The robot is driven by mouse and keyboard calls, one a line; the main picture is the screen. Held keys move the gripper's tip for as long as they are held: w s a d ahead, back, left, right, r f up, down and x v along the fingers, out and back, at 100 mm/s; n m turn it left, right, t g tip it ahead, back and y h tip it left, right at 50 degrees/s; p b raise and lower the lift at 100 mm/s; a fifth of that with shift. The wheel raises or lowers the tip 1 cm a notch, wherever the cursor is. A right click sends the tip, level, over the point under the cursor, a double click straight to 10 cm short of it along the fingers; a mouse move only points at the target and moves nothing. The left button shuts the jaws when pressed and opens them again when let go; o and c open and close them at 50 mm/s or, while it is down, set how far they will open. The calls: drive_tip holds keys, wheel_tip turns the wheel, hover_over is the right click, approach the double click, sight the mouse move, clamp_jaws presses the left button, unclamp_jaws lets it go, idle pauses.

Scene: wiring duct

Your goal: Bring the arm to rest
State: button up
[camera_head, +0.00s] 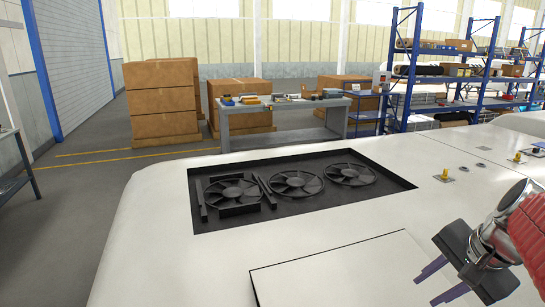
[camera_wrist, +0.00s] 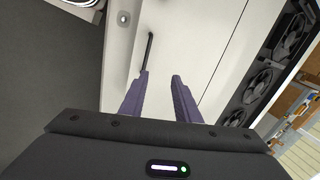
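My gripper (camera_head: 425,292) is at the lower right of the head view, above the white surface (camera_head: 150,240). Its two purple fingers are apart, with nothing visible between them. In the wrist view the open gripper (camera_wrist: 160,76) points at a white panel, and a thin dark bar or slot (camera_wrist: 149,50) lies just beyond the fingertips. My arm enters from the right edge of the head view, and most of it is out of frame.
A dark recess (camera_head: 300,212) with several black fans (camera_head: 297,184) lies in the white surface. A raised or outlined white panel (camera_head: 345,275) is left of my gripper. A workbench (camera_head: 285,105), cardboard boxes (camera_head: 160,100) and blue shelving (camera_head: 408,75) stand behind.

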drive_tip(key=s+a+f+n, duration=0.2)
drive_tip(key=a+n, duration=0.4)
drive_tip(key=a, duration=0.3)
drive_tip(key=s+a+f+n+t+h, duration=0.1)
drive_tip(key=s+a+f+n, duration=0.1)
drive_tip(key=s+a+n, duration=0.3)
drive_tip(key=a+n, duration=0.2)
drive_tip(key=a, duration=0.2)
drive_tip(key=shift+s+a, duration=0.2)
drive_tip(key=shift+a, duration=0.1)
drive_tip(key=shift+c, duration=0.5)
drive_tip(key=c, duration=0.6)
clamp_jaws()
